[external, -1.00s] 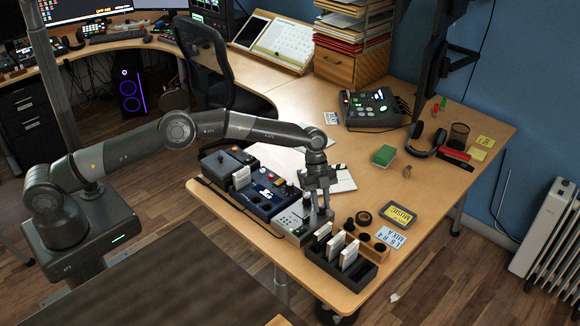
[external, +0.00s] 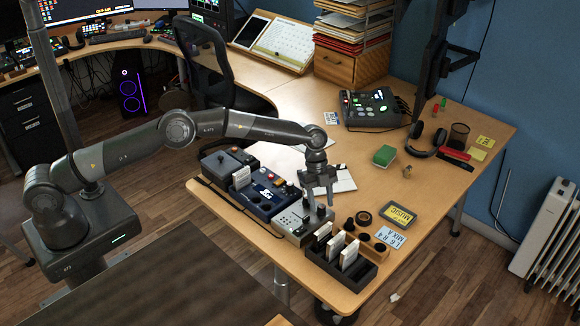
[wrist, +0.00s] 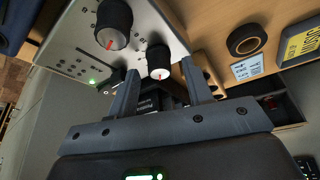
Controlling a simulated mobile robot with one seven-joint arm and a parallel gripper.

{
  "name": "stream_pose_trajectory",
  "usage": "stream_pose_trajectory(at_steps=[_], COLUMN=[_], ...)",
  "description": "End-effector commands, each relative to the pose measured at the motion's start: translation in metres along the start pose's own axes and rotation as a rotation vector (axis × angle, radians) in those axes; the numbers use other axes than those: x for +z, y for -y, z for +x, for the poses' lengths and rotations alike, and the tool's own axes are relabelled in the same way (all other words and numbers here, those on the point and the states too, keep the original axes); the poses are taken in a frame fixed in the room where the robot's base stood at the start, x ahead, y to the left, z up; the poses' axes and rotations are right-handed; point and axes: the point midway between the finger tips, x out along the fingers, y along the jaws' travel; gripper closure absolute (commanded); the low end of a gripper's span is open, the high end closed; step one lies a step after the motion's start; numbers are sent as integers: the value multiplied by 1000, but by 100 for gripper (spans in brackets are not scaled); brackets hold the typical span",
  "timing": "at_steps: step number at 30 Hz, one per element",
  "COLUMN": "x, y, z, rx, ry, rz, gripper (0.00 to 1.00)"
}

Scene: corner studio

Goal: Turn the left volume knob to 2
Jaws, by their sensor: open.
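A grey control box (external: 294,226) sits near the table's front edge. In the wrist view its light panel (wrist: 78,50) carries two black-sided knobs with pale tops and red marks. One knob (wrist: 112,24) is near the top, outside my fingers. The other knob (wrist: 158,60) lies in the gap between my fingertips, apart from both as far as I can tell. I cannot tell which is the left volume knob, and the scale numbers are too small to read. My gripper (wrist: 160,70) is open and empty. In the external view my gripper (external: 319,203) points down over the box.
A dark blue console (external: 250,196) adjoins the box on the left. A black rack with white cards (external: 342,262) stands close on the right. A round dark ring (wrist: 247,40) and a yellow-labelled case (external: 398,215) lie beyond. The table centre is fairly clear.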

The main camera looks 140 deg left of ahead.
Motion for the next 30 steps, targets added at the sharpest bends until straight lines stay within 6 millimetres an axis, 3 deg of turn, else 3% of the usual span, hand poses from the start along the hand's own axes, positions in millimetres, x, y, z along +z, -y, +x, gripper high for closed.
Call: stream_pose_trajectory(at_steps=[9, 15, 21, 30], x=[0, 1, 0, 0], y=[1, 1, 0, 0], z=[-62, -91, -101, -102], rx=[-3, -2, -1, -1], ry=[0, 1, 0, 0], rz=[0, 0, 0, 0], gripper=[54, 54, 54, 54])
